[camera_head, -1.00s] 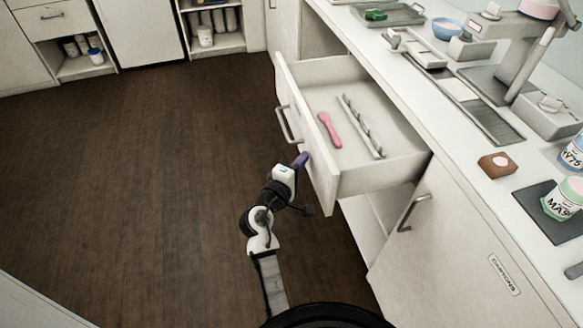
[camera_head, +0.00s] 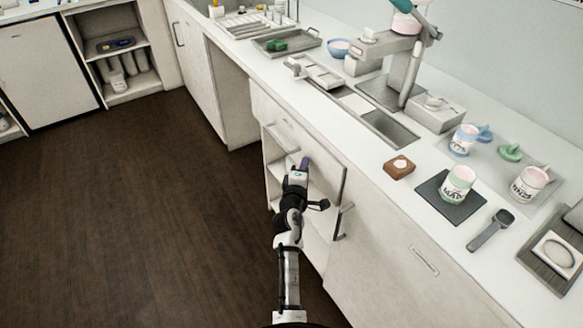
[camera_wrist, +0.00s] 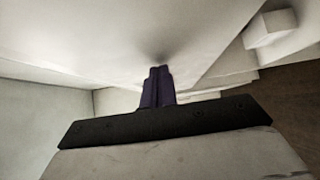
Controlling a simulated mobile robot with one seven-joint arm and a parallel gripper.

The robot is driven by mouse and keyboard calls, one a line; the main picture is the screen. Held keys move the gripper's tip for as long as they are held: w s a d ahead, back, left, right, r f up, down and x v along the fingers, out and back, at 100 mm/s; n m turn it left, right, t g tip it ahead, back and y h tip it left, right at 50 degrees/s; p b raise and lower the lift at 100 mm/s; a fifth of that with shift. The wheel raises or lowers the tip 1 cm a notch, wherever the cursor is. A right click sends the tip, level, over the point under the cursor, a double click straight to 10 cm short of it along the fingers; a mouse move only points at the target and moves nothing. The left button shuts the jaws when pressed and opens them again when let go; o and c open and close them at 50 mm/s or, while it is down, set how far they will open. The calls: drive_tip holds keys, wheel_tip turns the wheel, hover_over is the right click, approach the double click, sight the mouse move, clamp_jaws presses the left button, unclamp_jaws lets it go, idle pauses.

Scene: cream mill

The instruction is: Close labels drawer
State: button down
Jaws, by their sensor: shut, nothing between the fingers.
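The labels drawer (camera_head: 326,172) is a cream front under the counter in the head view, with a bar handle (camera_head: 280,139) toward its left. The front sits close to the cabinet and the inside of the drawer is out of sight. I cannot tell whether it is fully flush. My gripper (camera_head: 304,163) is shut and empty, with its purple fingertips at the drawer front, right of the handle. In the wrist view, the shut purple fingers (camera_wrist: 158,72) point at a pale surface and appear to touch or nearly touch it.
Open shelving lies below the drawer. A cupboard door with a handle (camera_head: 343,222) is to its right. The counter above holds a brown block (camera_head: 399,168), a dark mat (camera_head: 437,200) with a jar, and a scoop (camera_head: 490,229). The dark floor (camera_head: 150,220) to the left is clear.

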drive_tip(key=shift+w+d+r, duration=0.1)
drive_tip(key=shift+w+d, duration=0.4)
drive_tip(key=shift+d, duration=0.25)
